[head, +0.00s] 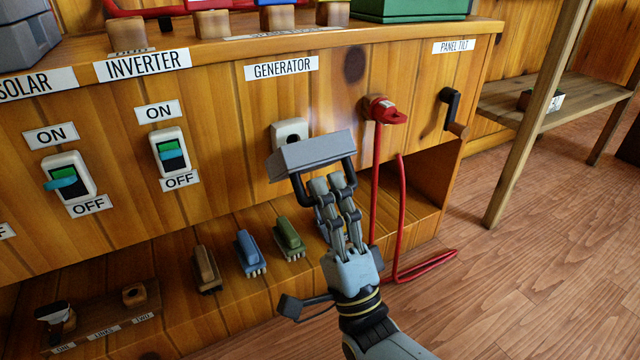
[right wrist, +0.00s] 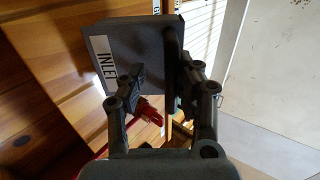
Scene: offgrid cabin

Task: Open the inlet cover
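The grey inlet cover (head: 312,153) sticks out, tilted up, from the wooden cabinet front, below the GENERATOR label. A white socket (head: 290,132) shows partly behind it; the cover hides its lower part. My right gripper (head: 325,178) is at the cover's near edge, its two dark fingers spread apart. In the right wrist view, the cover (right wrist: 120,45) shows its INLET label, and the fingers of my right gripper (right wrist: 160,85) stand apart with part of the cover between or just beyond them. Firm contact cannot be told. My left gripper is out of view.
A black crank (head: 451,108) is further right. Brown, blue (head: 249,252) and green (head: 288,238) connectors lie on the ledge below. Switches (head: 170,152) are at left; open floor at right.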

